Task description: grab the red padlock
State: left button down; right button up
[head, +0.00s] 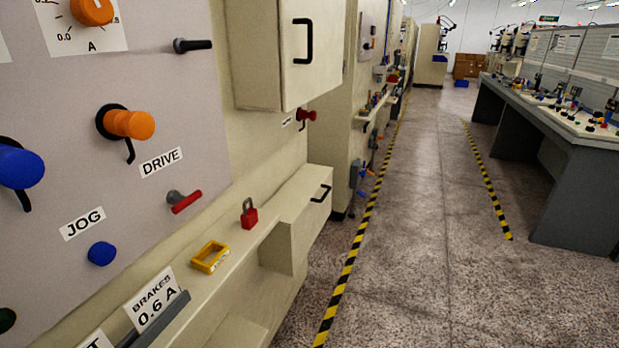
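The red padlock (249,216) stands upright on the narrow beige ledge (236,242) of the machine, left of centre in the head view. It has a red body and a grey shackle on top. Neither of my grippers shows in the head view, so nothing is seen touching the padlock.
A yellow frame-like piece (210,257) lies on the ledge nearer to me. A red-handled lever (185,201) and an orange knob (130,124) stick out of the panel. A beige cabinet (292,50) juts out above. The aisle (420,200) to the right is clear.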

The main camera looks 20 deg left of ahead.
aim_at(249, 219)
jog(key=i+l+u, duration=0.2)
jog(key=u, duration=0.15)
jog(key=i+l+u, duration=0.5)
jog(key=u, duration=0.2)
jog(key=i+l+u, duration=0.15)
jog(key=l+u, duration=0.25)
jog(key=i+l+u, duration=0.1)
jog(key=l+u, duration=0.6)
jog(key=l, duration=0.2)
jog(key=l+u, duration=0.35)
jog(key=l, duration=0.1)
